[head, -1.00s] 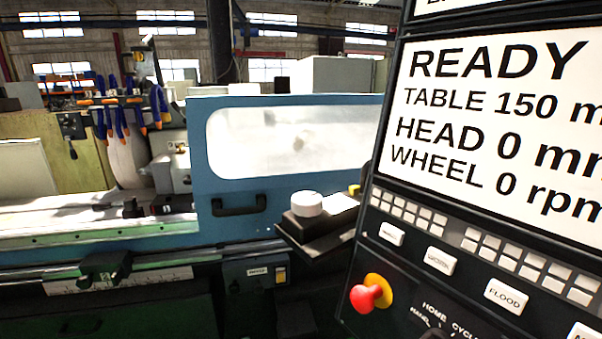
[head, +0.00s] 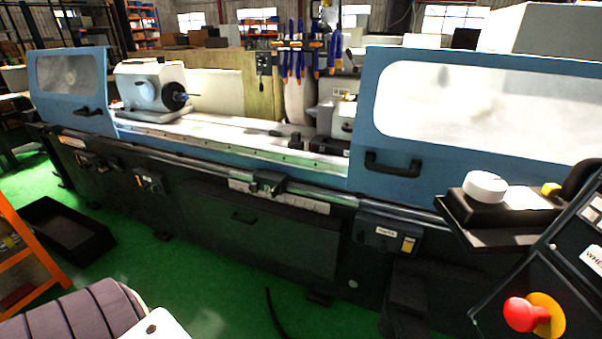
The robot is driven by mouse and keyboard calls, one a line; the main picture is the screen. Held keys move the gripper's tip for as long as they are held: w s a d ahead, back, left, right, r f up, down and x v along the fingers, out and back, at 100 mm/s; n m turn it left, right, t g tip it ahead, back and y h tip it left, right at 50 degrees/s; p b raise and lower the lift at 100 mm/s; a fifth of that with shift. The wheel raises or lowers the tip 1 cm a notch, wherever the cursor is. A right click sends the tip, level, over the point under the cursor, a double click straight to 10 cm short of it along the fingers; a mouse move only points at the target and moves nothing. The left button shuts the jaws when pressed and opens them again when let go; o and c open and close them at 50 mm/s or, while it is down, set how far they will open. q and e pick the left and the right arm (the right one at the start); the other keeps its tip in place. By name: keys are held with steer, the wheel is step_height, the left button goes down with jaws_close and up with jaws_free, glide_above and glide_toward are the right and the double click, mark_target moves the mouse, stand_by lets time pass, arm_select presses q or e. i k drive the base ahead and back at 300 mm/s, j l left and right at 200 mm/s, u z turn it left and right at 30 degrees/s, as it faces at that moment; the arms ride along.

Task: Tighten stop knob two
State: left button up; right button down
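The long blue and dark cylindrical grinder (head: 225,215) runs across the head view. A dark stop block (head: 268,182) sits on the front rail beside a white scale strip. Small dark fittings stand on the grinder's front further left, one (head: 150,182) near the workhead and another (head: 92,160) beyond it. The knobs are too small here for me to tell which is stop knob two or whether it is tight. Neither of my grippers is in view.
The control panel with a red stop button (head: 527,314) is close at the lower right, below a small shelf holding a white round knob (head: 485,187). A black bin (head: 65,232) and an orange rack (head: 35,250) stand at left.

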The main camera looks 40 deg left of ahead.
mark_target(253, 187)
steer(key=j+u, duration=0.1)
steer(key=u, duration=0.4)
steer(key=k+j+u, duration=0.1)
steer(key=u, duration=0.35)
steer(key=j+u, duration=0.15)
steer(key=u, duration=0.35)
